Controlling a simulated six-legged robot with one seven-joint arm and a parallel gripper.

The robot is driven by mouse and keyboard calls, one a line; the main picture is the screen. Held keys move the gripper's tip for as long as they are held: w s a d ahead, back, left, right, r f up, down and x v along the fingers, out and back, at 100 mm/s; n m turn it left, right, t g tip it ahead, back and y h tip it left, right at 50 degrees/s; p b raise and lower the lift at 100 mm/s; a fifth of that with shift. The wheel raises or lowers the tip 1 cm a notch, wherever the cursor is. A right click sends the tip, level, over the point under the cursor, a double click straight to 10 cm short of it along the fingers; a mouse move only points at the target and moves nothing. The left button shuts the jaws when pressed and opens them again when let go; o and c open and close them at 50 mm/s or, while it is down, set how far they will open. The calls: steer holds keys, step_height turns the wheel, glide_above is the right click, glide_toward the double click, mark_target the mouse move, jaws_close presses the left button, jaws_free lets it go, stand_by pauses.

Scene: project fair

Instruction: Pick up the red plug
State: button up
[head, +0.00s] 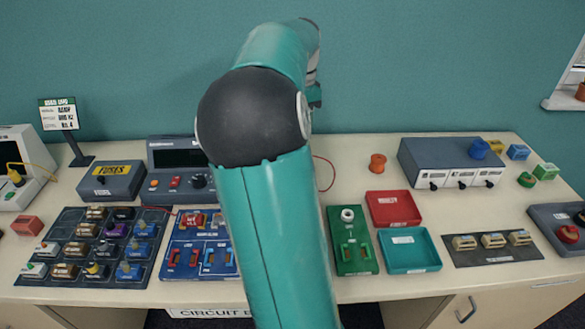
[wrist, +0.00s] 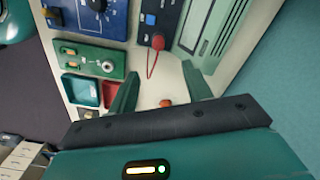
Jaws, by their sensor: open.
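A small round orange-red piece, which looks like the red plug (head: 377,163), stands on the table behind the red tray and left of the grey-blue box. In the wrist view the red plug (wrist: 165,103) shows between my two green fingers, partly cut off by the dark gripper body. My gripper (wrist: 159,71) is open and empty, its fingers spread to either side of the plug in the picture. I cannot tell its exact height above it. In the head view my arm hides most of the gripper.
A red tray (head: 393,208) and a teal tray (head: 409,250) lie in front of the plug. A grey-blue box (head: 440,165) stands to its right. A thin red lead (wrist: 151,72) loops near my fingers. Bare table surrounds the plug.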

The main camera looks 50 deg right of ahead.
step_height(320, 180, down, 8)
steer(key=shift+s+f, duration=0.1)
steer(key=shift+s, duration=0.05)
steer(key=f, duration=0.4)
steer(key=shift+s+d+f, duration=0.25)
steer(key=shift+s+f, duration=0.05)
steer(key=shift+f, duration=0.05)
steer(key=shift+w+f, duration=0.1)
steer(key=shift+f, duration=0.35)
steer(key=shift+c, duration=0.2)
jaws_close()
